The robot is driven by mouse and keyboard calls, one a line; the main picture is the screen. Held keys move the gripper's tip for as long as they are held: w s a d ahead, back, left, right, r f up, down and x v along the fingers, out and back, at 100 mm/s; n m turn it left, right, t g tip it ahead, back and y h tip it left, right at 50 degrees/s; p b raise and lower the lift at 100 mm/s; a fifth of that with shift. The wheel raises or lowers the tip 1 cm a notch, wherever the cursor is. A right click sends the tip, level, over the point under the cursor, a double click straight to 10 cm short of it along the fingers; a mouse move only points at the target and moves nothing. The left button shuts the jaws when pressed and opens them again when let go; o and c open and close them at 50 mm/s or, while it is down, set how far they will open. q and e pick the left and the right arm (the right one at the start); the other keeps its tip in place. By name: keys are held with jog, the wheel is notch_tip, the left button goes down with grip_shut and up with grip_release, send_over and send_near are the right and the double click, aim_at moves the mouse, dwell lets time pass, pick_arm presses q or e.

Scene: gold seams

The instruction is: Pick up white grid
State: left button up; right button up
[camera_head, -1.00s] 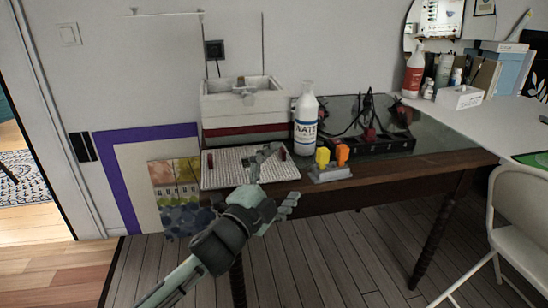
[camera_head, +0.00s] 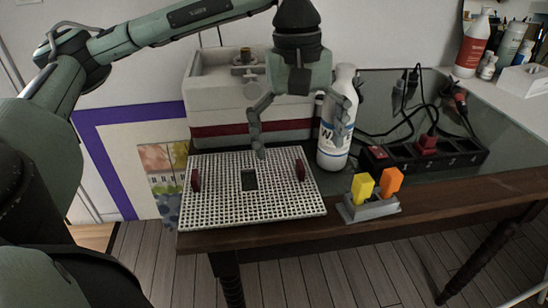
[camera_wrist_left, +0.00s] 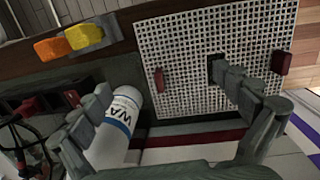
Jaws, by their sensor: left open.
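The white grid (camera_head: 225,205) lies flat on the near left corner of the dark table. It has two dark red upright tabs and a dark rectangular patch in its middle. My left gripper (camera_head: 302,132) is open, pointing down above the grid's back right part and the white bottle (camera_head: 335,125). One finger hangs over the grid; the other is in front of the bottle. In the left wrist view the grid (camera_wrist_left: 192,95) fills the upper right, with one finger overlapping its dark patch. Nothing is between the fingers of the gripper (camera_wrist_left: 162,88). My right gripper is not in view.
A white box with a red band (camera_head: 215,110) stands behind the grid. To the right are a grey holder with yellow and orange pieces (camera_head: 372,210) and a power strip (camera_head: 435,158) with cables. The table's front edge runs beside the grid.

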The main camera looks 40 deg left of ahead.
aim_at(285, 178)
pick_arm(q)
jog(key=shift+y, duration=0.6)
jog(key=a+f, duration=0.1)
jog(key=f, duration=0.1)
jog(key=a+f, duration=0.1)
jog(key=f, duration=0.1)
jog(key=a+f, duration=0.1)
jog(key=f, duration=0.2)
jog(key=shift+w+a, duration=0.2)
jog(key=shift+w, duration=0.15)
jog(key=shift+s, duration=0.1)
grip_shut()
